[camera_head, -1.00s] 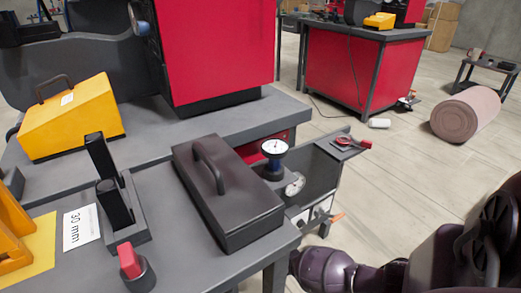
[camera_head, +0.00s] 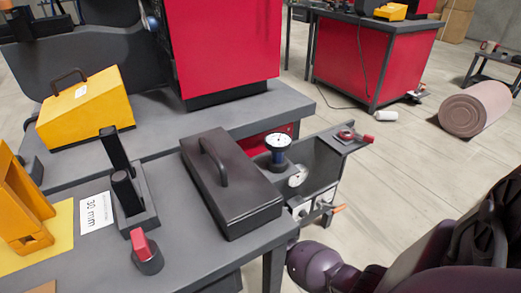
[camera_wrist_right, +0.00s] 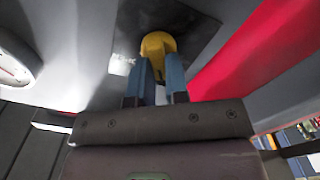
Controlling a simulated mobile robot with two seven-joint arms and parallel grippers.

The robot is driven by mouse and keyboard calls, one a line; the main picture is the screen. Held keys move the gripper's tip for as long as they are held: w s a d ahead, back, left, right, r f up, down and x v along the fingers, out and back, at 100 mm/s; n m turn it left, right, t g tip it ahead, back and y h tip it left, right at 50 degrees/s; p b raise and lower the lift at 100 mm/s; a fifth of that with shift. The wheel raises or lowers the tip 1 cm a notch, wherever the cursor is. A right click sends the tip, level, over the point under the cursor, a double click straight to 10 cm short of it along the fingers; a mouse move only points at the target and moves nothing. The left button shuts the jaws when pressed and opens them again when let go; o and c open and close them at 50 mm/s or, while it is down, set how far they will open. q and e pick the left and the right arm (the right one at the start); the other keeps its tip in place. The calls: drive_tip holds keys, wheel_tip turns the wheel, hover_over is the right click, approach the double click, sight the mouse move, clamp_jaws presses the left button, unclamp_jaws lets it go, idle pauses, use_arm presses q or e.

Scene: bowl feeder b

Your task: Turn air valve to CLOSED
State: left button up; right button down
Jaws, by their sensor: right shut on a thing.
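In the right wrist view, a yellow knob (camera_wrist_right: 158,44) stands on a dark plate (camera_wrist_right: 180,20) with small pale lettering that I cannot read fully. My right gripper (camera_wrist_right: 160,75) has its two blue fingers closed on either side of the knob. I take this knob as the air valve's handle; its setting cannot be read. In the head view my right forearm reaches in beside the bench at the lower right, and the gripper and knob are hidden. My left gripper is in neither view.
A grey bench (camera_head: 90,268) holds a dark lidded case (camera_head: 235,195), a red-topped knob (camera_head: 145,250) and a yellow box (camera_head: 85,105). Gauges (camera_head: 278,143) and an orange-handled fitting (camera_head: 337,209) sit at its right side. A white gauge (camera_wrist_right: 14,68) is left of my gripper.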

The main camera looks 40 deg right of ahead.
drive_tip(key=shift+a+n, duration=0.1)
drive_tip(key=shift+n, duration=1.1)
drive_tip(key=shift+f, duration=0.1)
drive_tip(key=c, duration=1.1)
unclamp_jaws()
use_arm(q)
drive_tip(key=p, duration=0.1)
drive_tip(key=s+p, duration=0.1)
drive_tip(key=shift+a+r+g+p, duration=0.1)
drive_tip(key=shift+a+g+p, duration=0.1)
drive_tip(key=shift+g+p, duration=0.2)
use_arm(e)
drive_tip(key=v, duration=1)
drive_tip(key=shift+s, duration=0.4)
